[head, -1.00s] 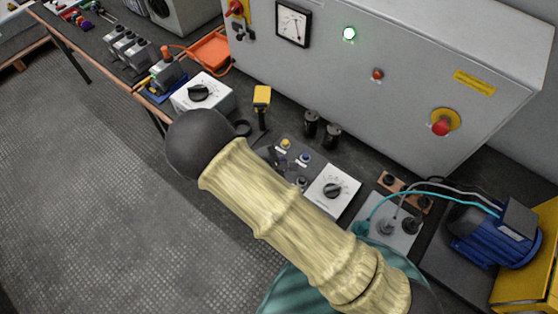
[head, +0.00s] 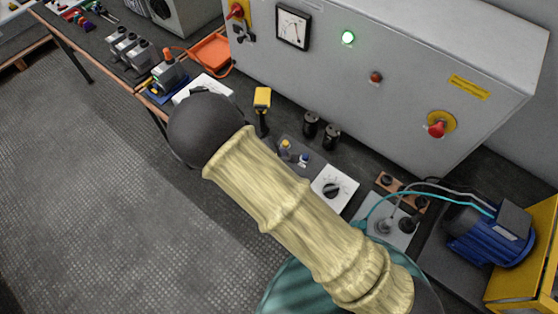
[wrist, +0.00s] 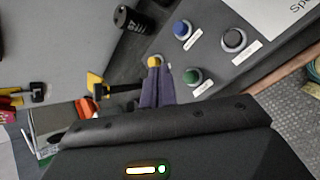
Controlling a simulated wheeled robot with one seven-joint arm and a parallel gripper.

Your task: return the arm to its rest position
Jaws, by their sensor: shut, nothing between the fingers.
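My arm, in a cream ribbed sleeve (head: 290,215) with a dark rounded joint (head: 208,130), reaches across the lower middle of the head view, over the bench edge. It hides my gripper there. In the wrist view my gripper (wrist: 157,68) is shut and empty, its fingers together. The fingertips overlap the edge of a yellow push button (wrist: 154,61) in the picture; I cannot tell whether they touch it. A blue button (wrist: 182,29), a black button (wrist: 233,39) and a green button (wrist: 193,76) are beside it on the panel.
Black capacitors (head: 332,137), a white dial box (head: 335,188) and a blue motor (head: 490,237) are near the arm. Bare floor (head: 90,200) lies at left.

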